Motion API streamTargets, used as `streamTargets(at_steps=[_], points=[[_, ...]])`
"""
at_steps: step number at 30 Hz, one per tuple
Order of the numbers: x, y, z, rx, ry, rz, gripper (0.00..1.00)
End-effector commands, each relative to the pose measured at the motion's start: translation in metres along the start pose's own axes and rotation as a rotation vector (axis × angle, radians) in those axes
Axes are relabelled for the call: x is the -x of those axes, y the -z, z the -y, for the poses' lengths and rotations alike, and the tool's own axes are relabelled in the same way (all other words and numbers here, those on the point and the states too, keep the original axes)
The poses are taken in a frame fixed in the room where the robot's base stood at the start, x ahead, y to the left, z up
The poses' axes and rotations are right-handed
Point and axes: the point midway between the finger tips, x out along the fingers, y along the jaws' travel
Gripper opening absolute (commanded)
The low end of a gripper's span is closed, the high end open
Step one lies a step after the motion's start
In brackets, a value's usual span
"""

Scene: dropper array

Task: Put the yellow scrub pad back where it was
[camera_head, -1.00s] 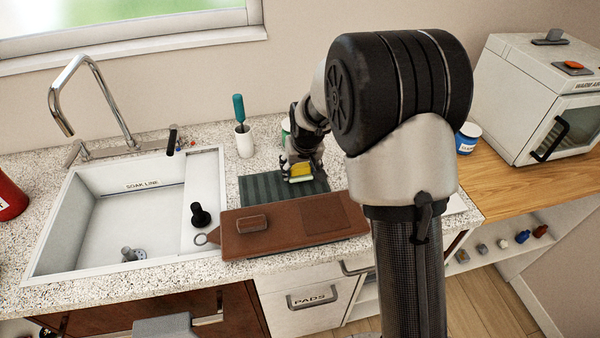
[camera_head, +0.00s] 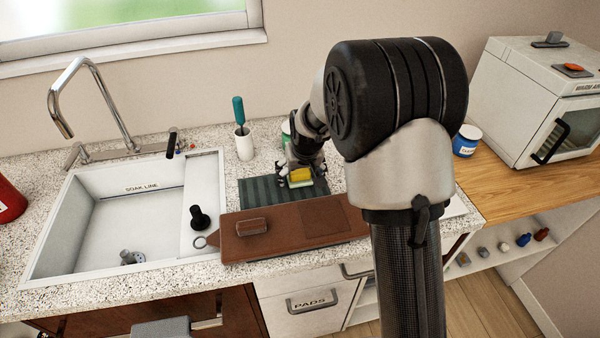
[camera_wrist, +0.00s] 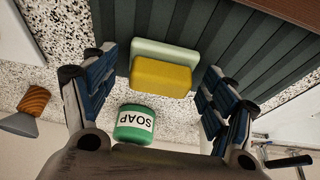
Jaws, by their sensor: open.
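The yellow scrub pad (camera_head: 300,176) lies at the back right of the dark green ribbed mat (camera_head: 258,190) on the counter. In the wrist view the pad (camera_wrist: 162,78) shows a yellow block with a pale green layer along its far side. My gripper (camera_wrist: 158,62) is open, with one finger on each side of the pad and a visible gap at both sides. In the head view my gripper (camera_head: 301,181) is low over the mat, around the pad. My arm hides part of the counter to the right.
A green soap tub (camera_wrist: 134,124) stands close to the pad, near my fingers. A brown board (camera_head: 290,228) lies in front of the mat. The sink (camera_head: 130,215) is at left, with a brush in a white holder (camera_head: 245,143) behind. A drawer marked PADS (camera_head: 312,300) is below.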

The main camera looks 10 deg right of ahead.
Motion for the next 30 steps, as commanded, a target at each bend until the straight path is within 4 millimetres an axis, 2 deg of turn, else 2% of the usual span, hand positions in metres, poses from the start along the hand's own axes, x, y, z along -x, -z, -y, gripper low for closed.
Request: streamTargets(at_steps=[4,7,18,27,30], points=[[0.003,0.002,0.0,0.0,0.0,-0.001,0.78],[0.014,0.002,0.0,0.0,0.0,-0.001,0.78],[0.093,0.003,0.0,0.0,0.0,-0.003,0.78],[0.127,0.001,0.0,0.0,0.0,-0.001,0.78],[0.149,-0.006,0.0,0.0,0.0,-0.006,0.78]])
